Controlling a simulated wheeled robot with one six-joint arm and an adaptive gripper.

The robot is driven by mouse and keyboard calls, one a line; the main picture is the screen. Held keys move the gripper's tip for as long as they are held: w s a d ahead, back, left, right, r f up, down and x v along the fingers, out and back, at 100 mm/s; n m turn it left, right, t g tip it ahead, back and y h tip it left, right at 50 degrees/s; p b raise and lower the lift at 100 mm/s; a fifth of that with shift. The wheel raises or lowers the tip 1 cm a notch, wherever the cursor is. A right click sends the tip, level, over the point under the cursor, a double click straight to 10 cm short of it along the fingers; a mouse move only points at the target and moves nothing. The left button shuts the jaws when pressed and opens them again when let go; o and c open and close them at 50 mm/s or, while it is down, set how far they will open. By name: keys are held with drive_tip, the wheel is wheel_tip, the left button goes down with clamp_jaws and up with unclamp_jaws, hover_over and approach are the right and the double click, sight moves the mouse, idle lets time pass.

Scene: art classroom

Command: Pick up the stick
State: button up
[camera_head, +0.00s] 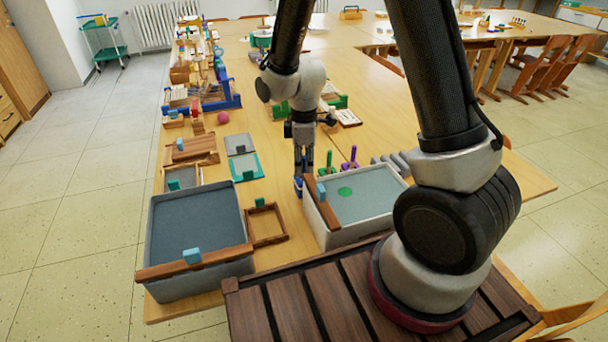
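My gripper (304,166) points straight down over the near part of the long table, with its fingers close together. Small blue parts (298,186) show at its fingertips, low by the table; I cannot tell whether the fingers touch or hold them. Just right of the gripper stand a green upright stick-like piece (328,162) and a purple one (350,158), each on a small base. I cannot tell which piece is the stick. The gap between the fingers is too small to make out.
A grey bin with a wooden bar (205,262) stands at front left. A white bin (374,212) stands close in front of the gripper. A wooden frame (266,224) lies between them. Grey blocks (390,161) lie at right.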

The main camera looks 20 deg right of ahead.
drive_tip(key=shift+f, duration=0.1)
drive_tip(key=shift+c, duration=0.4)
clamp_jaws()
